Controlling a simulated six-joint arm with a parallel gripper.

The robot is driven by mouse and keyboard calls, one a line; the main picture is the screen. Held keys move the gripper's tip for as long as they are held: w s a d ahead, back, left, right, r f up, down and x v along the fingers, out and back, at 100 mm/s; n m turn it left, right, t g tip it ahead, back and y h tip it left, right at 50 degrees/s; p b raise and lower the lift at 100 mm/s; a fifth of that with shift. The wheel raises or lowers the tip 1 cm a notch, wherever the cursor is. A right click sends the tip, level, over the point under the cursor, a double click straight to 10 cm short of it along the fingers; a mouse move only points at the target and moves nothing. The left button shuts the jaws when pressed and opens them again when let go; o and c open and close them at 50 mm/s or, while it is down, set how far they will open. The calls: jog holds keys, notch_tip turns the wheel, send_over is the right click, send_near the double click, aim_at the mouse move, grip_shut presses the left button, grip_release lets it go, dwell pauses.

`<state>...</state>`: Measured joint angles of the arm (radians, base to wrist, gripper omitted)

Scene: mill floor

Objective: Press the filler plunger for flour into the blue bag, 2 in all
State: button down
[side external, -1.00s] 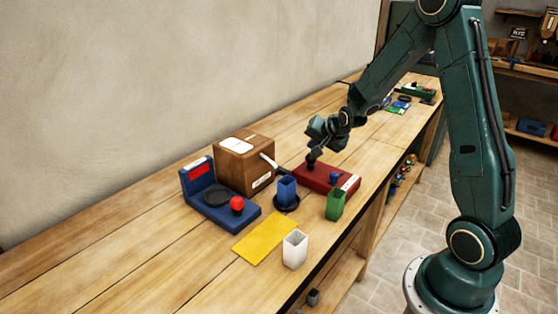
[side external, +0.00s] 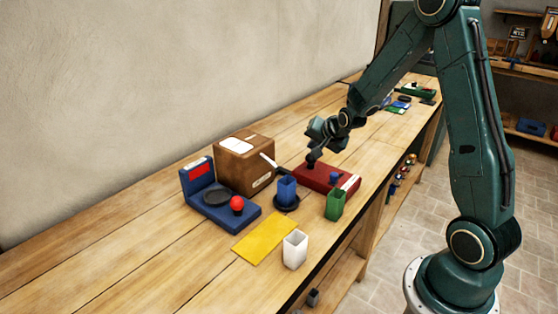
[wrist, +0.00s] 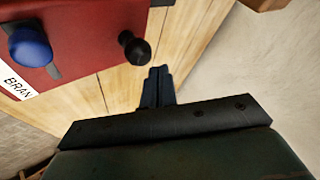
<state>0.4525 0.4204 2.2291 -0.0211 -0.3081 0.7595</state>
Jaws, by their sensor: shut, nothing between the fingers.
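The blue bag (side external: 286,189) stands open and upright on a round black base (side external: 287,205), under the spout (side external: 268,162) of a brown wooden box (side external: 243,165). A red unit (side external: 318,177) beside it has a black knob (wrist: 135,48) and a blue knob (wrist: 30,47) in a slot. A white label by the blue knob begins "BRAN"; no flour label is legible. My gripper (side external: 313,152) is over the black-knob end of the red unit, and its fingers (wrist: 159,74) are shut and empty. In the wrist view the knob is just beyond the fingertips; contact is unclear.
A green bag (side external: 335,205) and a white bag (side external: 295,249) stand near the bench's front edge. A yellow mat (side external: 263,238) lies beside the white bag. A blue scale-like unit (side external: 245,218) with a red button (side external: 237,203) sits left. The bench's left part is clear.

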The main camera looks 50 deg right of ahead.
jog(key=shift+f, duration=1.3)
dwell(1.8)
jog(key=shift+r, duration=1.4)
jog(key=shift+r, duration=0.1)
jog(key=shift+r, duration=2.45)
